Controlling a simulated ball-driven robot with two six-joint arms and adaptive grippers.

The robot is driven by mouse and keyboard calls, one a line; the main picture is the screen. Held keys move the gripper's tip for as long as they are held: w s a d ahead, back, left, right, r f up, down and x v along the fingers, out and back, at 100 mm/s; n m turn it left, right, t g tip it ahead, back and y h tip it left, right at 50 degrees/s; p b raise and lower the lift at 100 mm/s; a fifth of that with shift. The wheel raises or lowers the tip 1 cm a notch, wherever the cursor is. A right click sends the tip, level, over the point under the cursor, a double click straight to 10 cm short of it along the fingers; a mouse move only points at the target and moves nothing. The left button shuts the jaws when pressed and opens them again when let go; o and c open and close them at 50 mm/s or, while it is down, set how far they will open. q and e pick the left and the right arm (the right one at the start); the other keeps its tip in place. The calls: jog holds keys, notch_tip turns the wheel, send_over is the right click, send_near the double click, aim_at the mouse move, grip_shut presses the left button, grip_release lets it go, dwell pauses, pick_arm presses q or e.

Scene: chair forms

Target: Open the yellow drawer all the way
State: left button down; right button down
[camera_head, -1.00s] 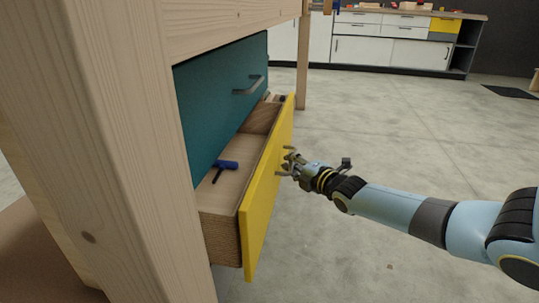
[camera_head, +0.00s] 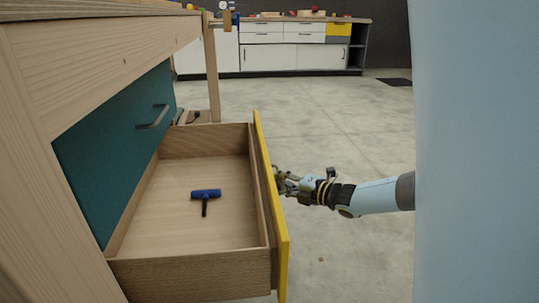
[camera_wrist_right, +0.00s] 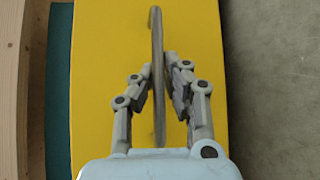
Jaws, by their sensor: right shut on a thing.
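The yellow drawer front (camera_head: 268,200) stands well out from the wooden bench, and the drawer's wooden box (camera_head: 190,270) shows open from above. A blue-headed tool with a dark shaft (camera_head: 206,194) lies on the drawer floor. My right gripper (camera_head: 279,180) is at the outer face of the yellow front. In the right wrist view the gripper (camera_wrist_right: 160,85) has its fingers on both sides of the upright-looking grey bar handle (camera_wrist_right: 157,40) and is shut on it. The handle is hidden in the head view. My left gripper is not in view.
A teal drawer (camera_head: 120,150) with a grey handle is closed above the yellow one. The bench's wooden leg (camera_head: 212,75) stands behind. Grey floor (camera_head: 340,130) is clear to the right. White cabinets (camera_head: 290,55) line the back.

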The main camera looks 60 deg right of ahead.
jog(key=shift+d+r, duration=0.1)
dwell(0.3)
jog(key=c, duration=1.4)
grip_release()
jog(key=shift+s, duration=0.15)
jog(key=s, duration=0.4)
jog(key=s+r, duration=0.1)
jog(key=s, duration=0.2)
jog(key=s+a, duration=0.1)
jog(key=s, duration=0.3)
jog(key=shift+s+r, duration=0.3)
jog(key=shift+r, duration=0.05)
